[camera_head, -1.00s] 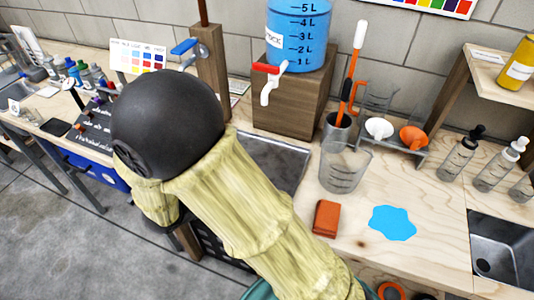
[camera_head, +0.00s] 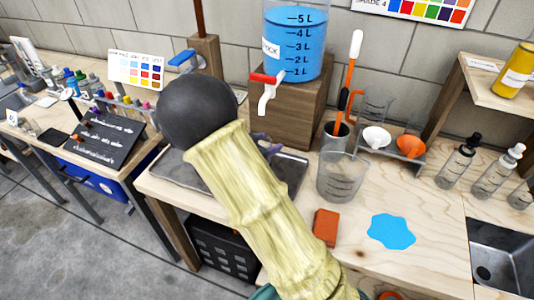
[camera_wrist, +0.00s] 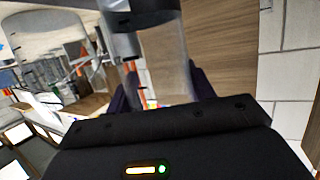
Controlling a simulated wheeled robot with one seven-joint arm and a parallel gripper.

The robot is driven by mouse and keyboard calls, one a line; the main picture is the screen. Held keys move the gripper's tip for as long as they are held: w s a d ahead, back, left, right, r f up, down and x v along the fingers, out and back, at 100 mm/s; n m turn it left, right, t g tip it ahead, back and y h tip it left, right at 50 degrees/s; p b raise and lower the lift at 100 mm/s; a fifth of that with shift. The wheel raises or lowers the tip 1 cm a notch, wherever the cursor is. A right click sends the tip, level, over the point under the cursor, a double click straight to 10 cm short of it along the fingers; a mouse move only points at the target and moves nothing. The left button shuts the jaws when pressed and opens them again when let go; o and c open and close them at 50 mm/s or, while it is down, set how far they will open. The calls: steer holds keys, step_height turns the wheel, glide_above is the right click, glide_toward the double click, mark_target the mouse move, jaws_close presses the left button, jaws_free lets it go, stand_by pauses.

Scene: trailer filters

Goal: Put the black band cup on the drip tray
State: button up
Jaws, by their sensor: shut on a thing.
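A clear cup with a black band (camera_wrist: 128,46) stands between the dark fingers of my gripper (camera_wrist: 162,90) in the wrist view. My gripper is shut on it. In the head view my arm hides the cup and most of the gripper; only a dark purple bit of the gripper (camera_head: 266,146) shows beside the arm. The grey metal drip tray (camera_head: 293,178) lies on the bench below the red-handled tap (camera_head: 266,88). My arm covers its middle. Whether the cup touches the tray cannot be seen.
A blue-filled tank (camera_head: 295,42) stands on a wooden block (camera_head: 290,115) behind the tray. A clear measuring beaker (camera_head: 342,178) stands close to the tray's right. An orange sponge (camera_head: 326,227) and blue puddle (camera_head: 391,231) lie nearer. Bottles and a sink are farther right.

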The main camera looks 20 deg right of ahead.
steer(key=shift+f, duration=0.35)
steer(key=shift+w+d+f, duration=0.15)
steer(key=shift+f, duration=1.8)
steer(key=shift+f, duration=0.15)
steer(key=o, duration=0.9)
steer(key=shift+o, duration=0.2)
steer(key=shift+r, duration=0.2)
steer(key=v, duration=1.2)
